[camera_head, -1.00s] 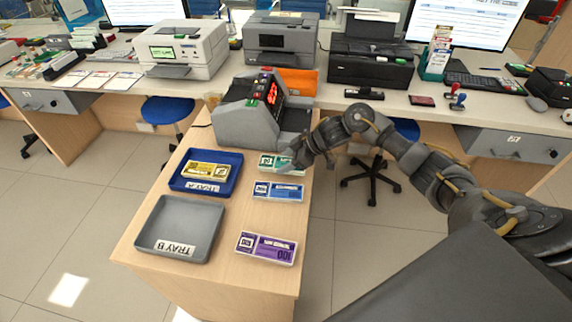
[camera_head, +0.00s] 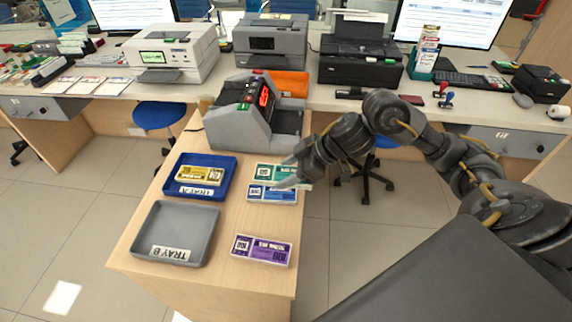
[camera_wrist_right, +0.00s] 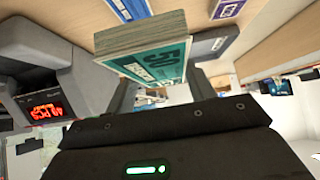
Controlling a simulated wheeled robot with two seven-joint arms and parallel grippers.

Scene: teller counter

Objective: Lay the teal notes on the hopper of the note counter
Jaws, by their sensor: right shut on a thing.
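The teal notes (camera_head: 270,172) are a banded bundle in my right gripper (camera_head: 291,177), held at their right end. In the right wrist view the teal notes (camera_wrist_right: 160,57) stand out from between the fingers, apart from the note counter. In the head view they overlap the far edge of the blue notes (camera_head: 270,194). The grey note counter (camera_head: 232,128), with a red display and coloured buttons, stands just beyond the bundle at the far end of the small desk; it also shows at left in the right wrist view (camera_wrist_right: 62,65). My left gripper is out of view.
The blue tray A (camera_head: 227,165) holds yellow notes (camera_head: 200,175). The grey tray B (camera_head: 210,215) is empty. Purple notes (camera_head: 262,249) lie near the right edge of the desk (camera_head: 225,275). An orange folder (camera_head: 291,83) lies behind the counter, near the printers.

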